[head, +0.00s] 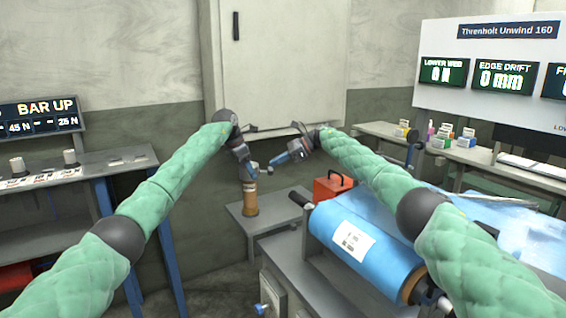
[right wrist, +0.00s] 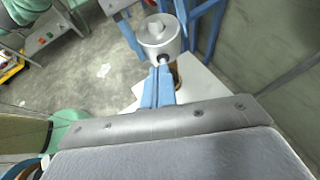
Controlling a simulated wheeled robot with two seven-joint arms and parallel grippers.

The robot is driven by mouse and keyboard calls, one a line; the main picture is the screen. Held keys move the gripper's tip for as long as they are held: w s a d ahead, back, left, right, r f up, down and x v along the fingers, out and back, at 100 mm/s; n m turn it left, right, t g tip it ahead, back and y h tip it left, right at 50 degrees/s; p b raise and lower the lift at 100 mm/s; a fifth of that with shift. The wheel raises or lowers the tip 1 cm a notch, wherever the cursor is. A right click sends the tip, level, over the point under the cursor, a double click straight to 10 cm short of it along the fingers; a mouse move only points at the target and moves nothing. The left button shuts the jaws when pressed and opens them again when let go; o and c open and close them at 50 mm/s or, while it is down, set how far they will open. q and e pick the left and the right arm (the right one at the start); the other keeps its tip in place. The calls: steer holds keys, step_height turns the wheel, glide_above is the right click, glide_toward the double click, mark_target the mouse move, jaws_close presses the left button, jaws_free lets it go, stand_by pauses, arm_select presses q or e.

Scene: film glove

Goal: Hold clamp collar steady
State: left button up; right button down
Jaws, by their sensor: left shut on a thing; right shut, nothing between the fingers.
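A silver-grey round part (right wrist: 160,36), apparently the clamp collar, shows in the right wrist view just beyond my right fingertips. In the head view it is small and hard to make out among the grippers. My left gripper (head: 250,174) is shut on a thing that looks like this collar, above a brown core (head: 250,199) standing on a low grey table. My right gripper (head: 272,163) is shut and empty, its blue fingers pointing left at the collar. It also shows in the right wrist view (right wrist: 162,68). I cannot tell whether its tips touch the collar.
A blue film roll (head: 365,245) lies on the machine at the front right. A red toolbox (head: 331,187) stands behind it. A bench with blue legs (head: 75,177) is at the left. A wall cabinet (head: 275,65) is behind the grippers.

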arm_select(q)
steer(key=shift+r, duration=0.15)
arm_select(e)
steer(key=shift+w+f, duration=0.2)
steer(key=shift+w, duration=0.2)
stand_by(0.5)
steer(key=shift+r, duration=0.1)
steer(key=d, duration=0.6)
steer(key=shift+w+r, duration=0.25)
steer(key=shift+r, duration=0.15)
stand_by(0.4)
